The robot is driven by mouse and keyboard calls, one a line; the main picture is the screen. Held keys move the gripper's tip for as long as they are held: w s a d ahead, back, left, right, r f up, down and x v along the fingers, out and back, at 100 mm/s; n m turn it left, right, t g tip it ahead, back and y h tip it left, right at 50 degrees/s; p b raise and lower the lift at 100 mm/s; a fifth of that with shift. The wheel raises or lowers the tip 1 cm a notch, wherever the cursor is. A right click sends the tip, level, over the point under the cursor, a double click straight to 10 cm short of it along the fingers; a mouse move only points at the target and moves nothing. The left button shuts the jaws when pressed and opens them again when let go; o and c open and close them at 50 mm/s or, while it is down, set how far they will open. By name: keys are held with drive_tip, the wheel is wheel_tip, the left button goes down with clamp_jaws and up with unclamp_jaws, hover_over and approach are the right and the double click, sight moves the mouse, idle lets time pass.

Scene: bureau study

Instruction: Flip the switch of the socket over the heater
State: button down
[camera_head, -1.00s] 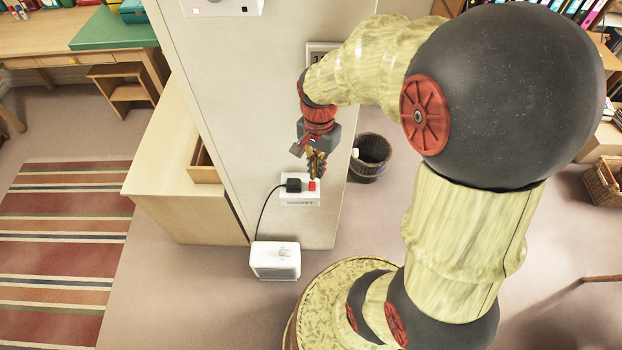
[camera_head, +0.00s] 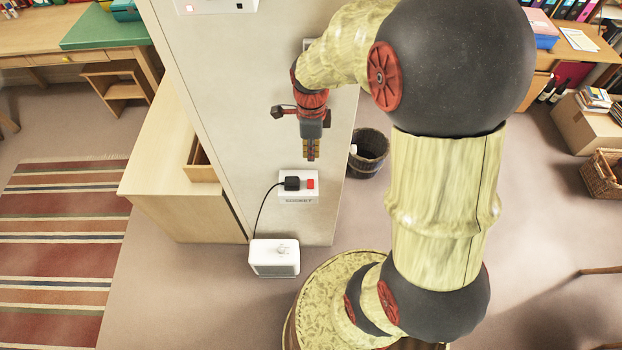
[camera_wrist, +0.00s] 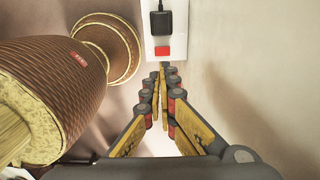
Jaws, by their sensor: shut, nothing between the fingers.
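The white socket (camera_head: 298,192) is on the pale wall panel, with a black plug (camera_head: 291,183) in its left part and a red switch (camera_head: 310,184) at its right. In the wrist view the red switch (camera_wrist: 162,51) is just beyond the fingertips, with the black plug (camera_wrist: 161,22) further up. My gripper (camera_head: 311,158) is shut and empty, pointing down a little above the socket in the head view and apart from it. It also shows in the wrist view (camera_wrist: 163,72). The white heater (camera_head: 274,258) stands on the floor below, joined to the plug by a black cable.
A dark waste bin (camera_head: 370,152) stands right of the wall panel. A wooden cabinet (camera_head: 180,160) with an open drawer is at its left. A white wall box (camera_head: 215,5) is above. A striped rug (camera_head: 60,240) lies on the left floor.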

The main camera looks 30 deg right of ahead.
sight(311, 185)
wheel_tip(311, 185, down, 14)
drive_tip(key=b, duration=0.4)
drive_tip(key=shift+b, duration=0.4)
